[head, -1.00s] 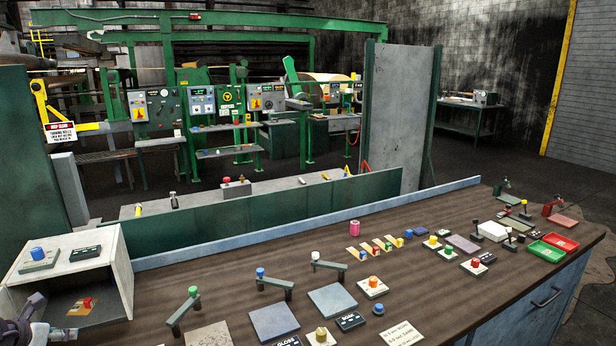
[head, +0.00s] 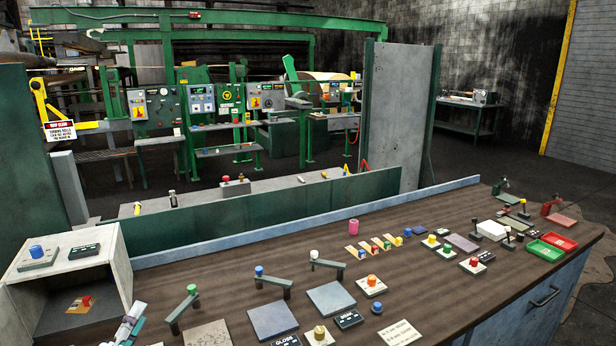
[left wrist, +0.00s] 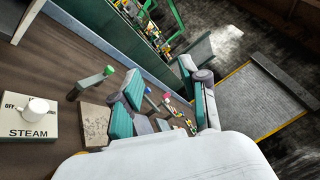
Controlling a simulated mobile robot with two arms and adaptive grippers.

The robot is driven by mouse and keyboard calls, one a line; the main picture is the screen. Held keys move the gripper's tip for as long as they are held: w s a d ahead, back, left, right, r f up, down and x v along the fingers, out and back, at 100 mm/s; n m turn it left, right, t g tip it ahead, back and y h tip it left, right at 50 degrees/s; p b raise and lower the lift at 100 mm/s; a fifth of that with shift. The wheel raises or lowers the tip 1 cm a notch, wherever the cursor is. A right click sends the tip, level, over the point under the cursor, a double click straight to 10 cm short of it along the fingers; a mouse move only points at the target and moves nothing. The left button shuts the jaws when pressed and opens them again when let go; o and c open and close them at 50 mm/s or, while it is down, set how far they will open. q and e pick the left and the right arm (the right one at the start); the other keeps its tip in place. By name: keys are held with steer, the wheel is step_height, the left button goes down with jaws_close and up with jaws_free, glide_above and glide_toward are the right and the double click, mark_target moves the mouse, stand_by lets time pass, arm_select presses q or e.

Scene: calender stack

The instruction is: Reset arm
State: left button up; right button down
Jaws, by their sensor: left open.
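My left gripper (head: 130,322) is at the lower left of the head view, in front of the open grey box and left of the green-knobbed lever (head: 182,311). In the left wrist view its teal-padded fingers (left wrist: 162,98) are spread, with nothing held between them. The green-knobbed lever also shows there (left wrist: 91,84), left of the fingers. My right gripper is in neither view.
The open grey box (head: 122,268) holds a red switch on a yellow plate (head: 82,304). A blue-knobbed lever (head: 273,281) and a white-knobbed lever (head: 328,265) stand farther right on the brown bench. In the wrist view, a STEAM plate (left wrist: 30,133) carries a white knob.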

arm_select(q)
steer(key=s+d+f+n+g+y, duration=0.2)
steer(key=s+f+n+g+y, duration=0.55)
steer(key=s+f+n, duration=0.7)
steer(key=s+d+f+n+g+h, duration=0.2)
steer(key=s+d+n+g+h, duration=0.15)
steer(key=s+d, duration=0.35)
steer(key=s+d+f+n+g+h, duration=0.1)
steer(key=s+d+n+g+h, duration=0.3)
steer(key=s, duration=0.6)
step_height(320, 180, down, 30)
steer(key=d+m+g+y+b, duration=0.1)
steer(key=d+g+y+b, duration=0.1)
steer(key=b, duration=0.3)
steer(key=s+a+f+b, duration=0.1)
steer(key=s+f+b, duration=0.1)
steer(key=s+f, duration=0.7)
steer(key=s+a+f+g+b, duration=0.1)
steer(key=s+a+f+b, duration=0.1)
steer(key=s+f, duration=0.7)
step_height(320, 180, down, 5)
steer(key=shift+a+r+g+b, duration=0.2)
steer(key=shift+a+g+b, duration=0.1)
steer(key=shift+b, duration=0.2)
